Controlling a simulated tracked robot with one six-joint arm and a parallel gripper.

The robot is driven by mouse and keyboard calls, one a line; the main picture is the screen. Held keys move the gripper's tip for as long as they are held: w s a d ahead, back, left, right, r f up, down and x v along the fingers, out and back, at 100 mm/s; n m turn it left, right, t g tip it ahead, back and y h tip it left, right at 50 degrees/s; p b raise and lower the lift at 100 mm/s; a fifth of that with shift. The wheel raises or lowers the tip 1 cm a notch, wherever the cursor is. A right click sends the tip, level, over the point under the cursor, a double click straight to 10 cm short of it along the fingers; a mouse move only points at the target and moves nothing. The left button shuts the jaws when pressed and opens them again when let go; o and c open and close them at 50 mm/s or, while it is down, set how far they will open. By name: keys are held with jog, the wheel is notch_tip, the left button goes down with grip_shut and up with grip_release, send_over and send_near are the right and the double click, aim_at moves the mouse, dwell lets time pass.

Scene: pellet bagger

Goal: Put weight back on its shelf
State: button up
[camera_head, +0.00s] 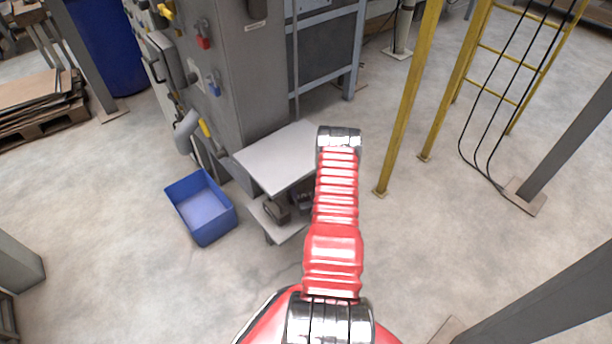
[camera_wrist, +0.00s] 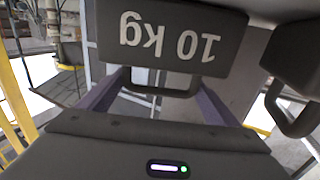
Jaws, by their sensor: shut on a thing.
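A dark grey weight (camera_wrist: 172,38) marked "10 kg", seen upside down, fills the top middle of the wrist view. My gripper (camera_wrist: 163,84) has its two purple fingers at either side of the weight's handle and is shut on it. In the head view, a small stand with a pale top (camera_head: 275,157) has a lower shelf (camera_head: 287,233). Dark weights (camera_head: 277,210) show on or just above that shelf, under the top. My arm hides the right part of the stand, and my gripper is not visible there. I cannot tell whether the held weight touches the shelf.
A second dark weight with a handle (camera_wrist: 295,75) is close beside the held one in the wrist view. A blue bin (camera_head: 202,208) stands on the floor left of the stand. A grey machine cabinet (camera_head: 240,65) is behind it, and a yellow post (camera_head: 408,100) rises to the right.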

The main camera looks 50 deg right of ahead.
dwell(0.3)
jog(key=o, duration=2)
jog(key=shift+f, duration=0.15)
jog(key=v, duration=1.2)
